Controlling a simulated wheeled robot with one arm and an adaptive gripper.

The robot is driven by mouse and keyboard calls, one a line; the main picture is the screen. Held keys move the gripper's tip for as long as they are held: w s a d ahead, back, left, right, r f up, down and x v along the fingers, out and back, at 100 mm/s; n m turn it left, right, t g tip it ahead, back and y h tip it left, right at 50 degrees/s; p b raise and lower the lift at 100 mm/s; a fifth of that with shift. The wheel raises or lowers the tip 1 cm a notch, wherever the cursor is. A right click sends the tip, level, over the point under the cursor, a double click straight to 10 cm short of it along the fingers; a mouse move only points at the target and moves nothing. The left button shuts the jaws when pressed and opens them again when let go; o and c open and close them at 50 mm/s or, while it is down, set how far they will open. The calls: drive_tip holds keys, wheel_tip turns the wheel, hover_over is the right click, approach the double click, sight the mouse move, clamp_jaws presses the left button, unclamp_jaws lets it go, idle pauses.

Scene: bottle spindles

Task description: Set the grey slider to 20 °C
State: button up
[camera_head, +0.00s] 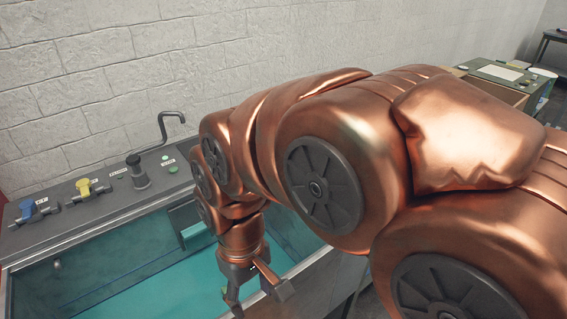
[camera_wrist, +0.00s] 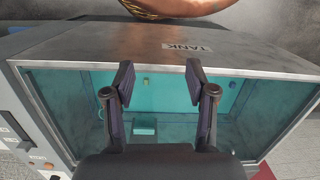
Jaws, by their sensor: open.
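I cannot make out the grey slider for certain in either view. In the wrist view, a grey panel (camera_wrist: 30,132) on the tank's side, at the left edge, carries a dark slot-like part (camera_wrist: 14,126) and small orange marks; its scale is too small to read. My gripper (camera_head: 258,298) is over the tank in the head view, pointing down. In the wrist view my gripper (camera_wrist: 159,80) has its two dark fingers well apart, with nothing between them. The panel lies left of the fingers there, apart from them.
The grey tank (camera_wrist: 110,52), labelled TANK, holds teal liquid. In the head view its back ledge bears a blue valve (camera_head: 27,208), a yellow valve (camera_head: 84,187), a black-topped post (camera_head: 138,172) and a bent pipe (camera_head: 165,126). A cluttered table (camera_head: 490,75) stands at the back right.

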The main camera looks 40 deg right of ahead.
drive_tip(key=w+d+r+t+y+p, duration=0.1)
drive_tip(key=w+d+t, duration=0.1)
drive_tip(key=w+d, duration=0.6)
drive_tip(key=w+d+r+t+p, duration=0.1)
drive_tip(key=w+d, duration=0.5)
drive_tip(key=w, duration=0.4)
drive_tip(key=w+d+f+m+t+h+p, duration=0.1)
drive_tip(key=w+d+f, duration=0.1)
drive_tip(key=d, duration=1.1)
drive_tip(key=w+d+f+t+h+p, duration=0.1)
drive_tip(key=w+d+f+t, duration=0.15)
drive_tip(key=d, duration=1.15)
drive_tip(key=shift+g, duration=0.35)
drive_tip(key=shift+w+p+x, duration=0.2)
drive_tip(key=shift+p+x, duration=0.45)
drive_tip(key=shift+x, duration=1.05)
drive_tip(key=shift+w+p+x, duration=0.2)
drive_tip(key=shift+p+x, duration=0.4)
drive_tip(key=shift+x, duration=1.1)
drive_tip(key=shift+a+r, duration=0.1)
drive_tip(key=shift+r, duration=0.1)
clamp_jaws()
